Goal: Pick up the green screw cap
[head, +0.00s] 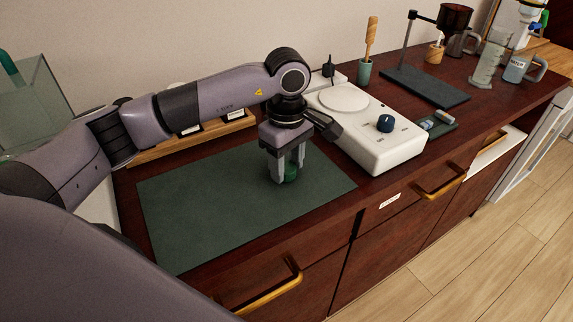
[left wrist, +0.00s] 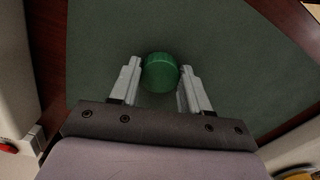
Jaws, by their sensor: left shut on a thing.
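The green screw cap (left wrist: 160,72) is round with a ribbed side and sits between the two fingertips of my left gripper in the left wrist view. In the head view the cap (head: 291,173) shows as a green patch between the fingers, partly hidden by them. My left gripper (head: 286,172) points down over the right part of the dark green mat (head: 220,205) and is shut on the cap. The cap is low over the mat; I cannot tell whether it touches it. My right gripper is not in view.
A white device with a round plate and dark blue knob (head: 372,130) stands just right of the gripper. A wooden rack (head: 190,139) is behind the mat. A dark stand (head: 425,87), a beaker and a mug are farther right. The mat's left part is clear.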

